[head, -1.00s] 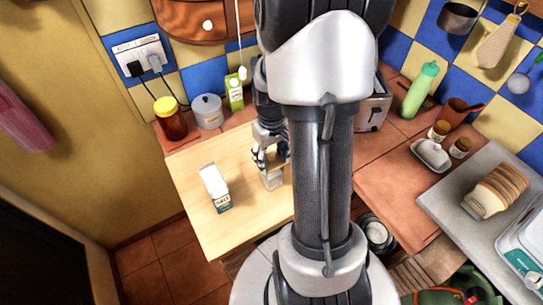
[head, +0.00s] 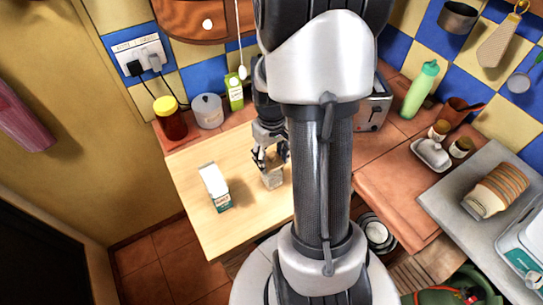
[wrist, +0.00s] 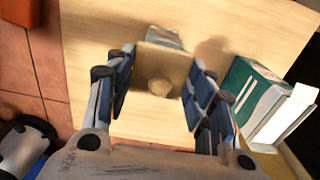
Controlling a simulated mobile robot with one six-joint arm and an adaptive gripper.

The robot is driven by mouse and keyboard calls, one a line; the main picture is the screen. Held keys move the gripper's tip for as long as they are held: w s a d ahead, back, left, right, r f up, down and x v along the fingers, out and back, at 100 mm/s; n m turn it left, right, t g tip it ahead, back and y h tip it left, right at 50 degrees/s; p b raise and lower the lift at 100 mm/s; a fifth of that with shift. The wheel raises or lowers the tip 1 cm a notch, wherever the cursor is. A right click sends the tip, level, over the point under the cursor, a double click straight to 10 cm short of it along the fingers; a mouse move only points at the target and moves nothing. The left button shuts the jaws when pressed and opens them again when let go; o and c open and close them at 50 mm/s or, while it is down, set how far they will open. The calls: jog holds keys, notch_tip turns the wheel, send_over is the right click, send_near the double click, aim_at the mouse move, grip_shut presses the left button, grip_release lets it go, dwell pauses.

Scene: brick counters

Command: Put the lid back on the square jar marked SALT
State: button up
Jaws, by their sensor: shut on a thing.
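A small square jar (head: 272,181) stands on the light wooden board, just below my gripper (head: 270,160) in the head view. No marking on it can be read. In the wrist view, my gripper (wrist: 160,80) is shut on a square tan lid (wrist: 163,65) with a round knob, a finger at each side. A grey piece of the jar (wrist: 164,37) shows past the lid's far edge. The lid is over or on the jar; I cannot tell whether it is seated.
A white and green carton (head: 214,187) stands left of the jar on the board (head: 215,240). A brown jar (head: 170,118), a grey lidded pot (head: 208,111) and a green carton (head: 234,92) stand behind. A toaster (head: 373,108) is right of my arm. The board's front is clear.

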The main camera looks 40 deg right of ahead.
jog(key=shift+f, duration=0.2)
dwell(0.5)
jog(key=o, duration=1)
jog(key=shift+o, duration=0.5)
jog(key=o, duration=0.4)
jog(key=shift+r, duration=0.1)
jog(key=shift+r+p, duration=2.75)
jog(key=shift+r, duration=0.7)
